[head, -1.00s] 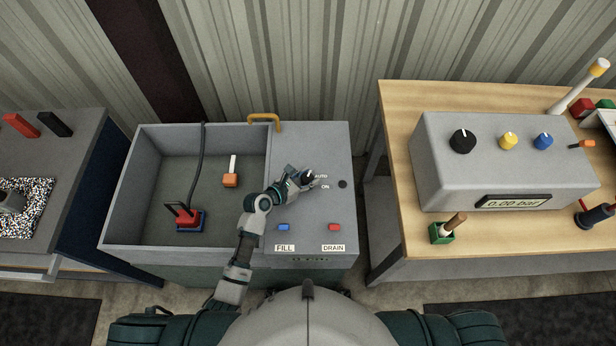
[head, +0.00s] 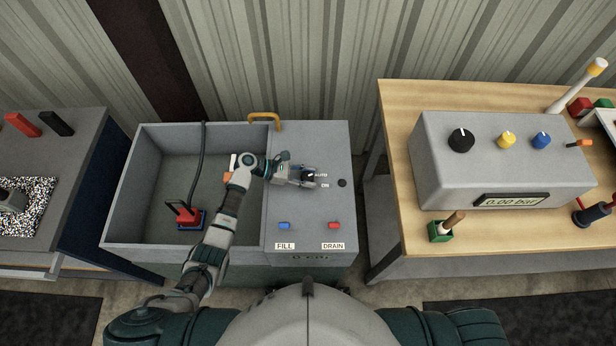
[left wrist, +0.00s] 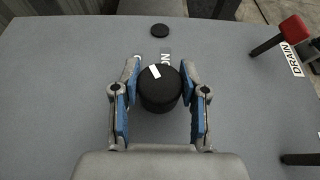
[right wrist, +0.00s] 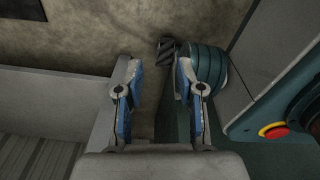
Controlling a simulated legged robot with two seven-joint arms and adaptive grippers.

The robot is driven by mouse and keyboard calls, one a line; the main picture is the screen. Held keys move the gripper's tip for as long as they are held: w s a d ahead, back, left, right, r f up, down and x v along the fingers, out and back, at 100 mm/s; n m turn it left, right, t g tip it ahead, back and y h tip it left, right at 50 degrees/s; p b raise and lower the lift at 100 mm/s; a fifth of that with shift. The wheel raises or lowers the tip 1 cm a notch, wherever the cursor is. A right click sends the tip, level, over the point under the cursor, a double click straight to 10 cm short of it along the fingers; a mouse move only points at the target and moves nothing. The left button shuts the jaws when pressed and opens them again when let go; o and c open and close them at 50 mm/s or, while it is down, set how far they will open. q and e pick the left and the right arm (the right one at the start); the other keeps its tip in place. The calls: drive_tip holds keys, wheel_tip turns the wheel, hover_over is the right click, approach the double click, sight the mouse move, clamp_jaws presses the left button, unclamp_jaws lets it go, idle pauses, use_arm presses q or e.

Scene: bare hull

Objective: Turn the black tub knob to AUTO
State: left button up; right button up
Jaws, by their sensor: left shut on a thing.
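The black tub knob (left wrist: 160,92) is on the grey panel beside the tub; in the head view (head: 308,174) the gripper partly covers it. My left gripper (head: 303,176) reaches it from the left. In the left wrist view its blue-padded fingers (left wrist: 158,95) are on either side of the knob, shut on it. The knob's white mark points up and left in that view. The AUTO label (head: 321,175) and ON label (head: 325,185) are right of the knob in the head view. My right gripper (right wrist: 158,78) is open and empty in the right wrist view.
A blue switch (head: 284,226) above FILL and a red switch (head: 333,226) above DRAIN are at the panel's front. A black disc (head: 342,183) lies right of the labels. The open tub (head: 120,215) is left of the panel, with a yellow handle (head: 264,117) behind.

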use_arm(q)
drive_tip(key=shift+a+f+m+g, duration=0.1)
drive_tip(key=shift+f+m+g, duration=0.1)
drive_tip(key=shift+m+g, duration=0.35)
drive_tip(key=o, duration=1.2)
drive_tip(key=shift+c, duration=0.2)
drive_tip(key=shift+r, duration=0.1)
drive_tip(key=v, duration=1.2)
drive_tip(key=shift+w, duration=0.15)
